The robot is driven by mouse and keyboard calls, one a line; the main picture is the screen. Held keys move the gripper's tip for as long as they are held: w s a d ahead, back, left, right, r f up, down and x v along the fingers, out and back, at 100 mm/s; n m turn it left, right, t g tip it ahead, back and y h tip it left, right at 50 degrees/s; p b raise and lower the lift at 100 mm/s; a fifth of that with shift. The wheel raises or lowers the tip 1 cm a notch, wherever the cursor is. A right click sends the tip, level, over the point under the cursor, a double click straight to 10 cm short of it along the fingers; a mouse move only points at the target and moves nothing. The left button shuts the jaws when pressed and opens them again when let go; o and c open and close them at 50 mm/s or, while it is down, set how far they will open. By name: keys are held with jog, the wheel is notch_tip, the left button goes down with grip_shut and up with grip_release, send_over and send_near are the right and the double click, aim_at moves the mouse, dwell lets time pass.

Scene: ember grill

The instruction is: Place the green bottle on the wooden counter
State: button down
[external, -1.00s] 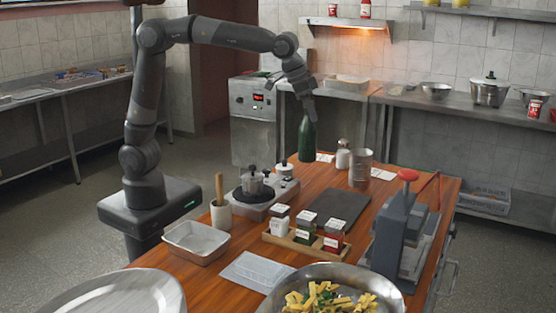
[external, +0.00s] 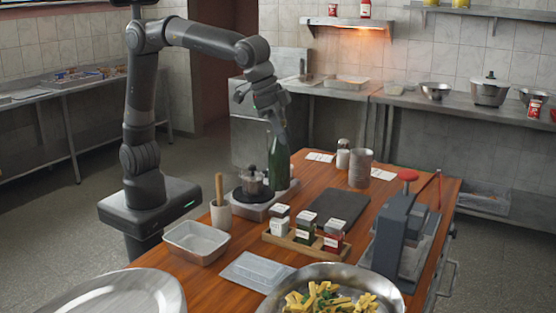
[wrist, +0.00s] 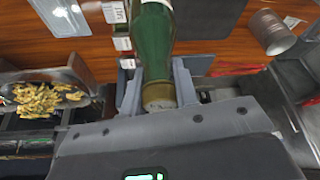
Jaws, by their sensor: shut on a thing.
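The green bottle (external: 279,163) hangs upright below my gripper (external: 275,122), over the far left part of the wooden counter (external: 245,238). My gripper is shut on its neck. The bottle's base appears at the right end of the hot plate (external: 262,206); I cannot tell whether it touches anything. In the wrist view the bottle (wrist: 153,38) runs away from my gripper (wrist: 158,88), its gold cap between the two fingers. The wooden counter (wrist: 235,50) shows beyond it.
A moka pot (external: 253,182) stands on the hot plate, close left of the bottle. A spice rack (external: 302,243), dark board (external: 338,206), metal cup (external: 361,168) and shaker (external: 343,158) stand nearby. Bare wood shows between the hot plate and the dark board.

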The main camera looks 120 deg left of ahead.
jog(key=s+d+m+h, duration=0.15)
jog(key=s+d, duration=0.35)
jog(key=d, duration=0.7)
jog(key=s+d+m, duration=0.2)
jog(key=s+d, duration=0.3)
jog(key=d, duration=0.6)
jog(key=s+d+m+h, duration=0.15)
jog(key=s+d, duration=0.35)
jog(key=d, duration=0.7)
jog(key=s+d+m, duration=0.3)
jog(key=s+d, duration=0.6)
jog(key=s, duration=0.2)
jog(key=w+a+f, duration=0.3)
jog(key=w+f, duration=0.7)
jog(key=shift+w+a+f, duration=0.3)
jog(key=shift+w, duration=0.1)
jog(key=shift+f, duration=0.15)
jog(key=c, duration=1.1)
grip_release()
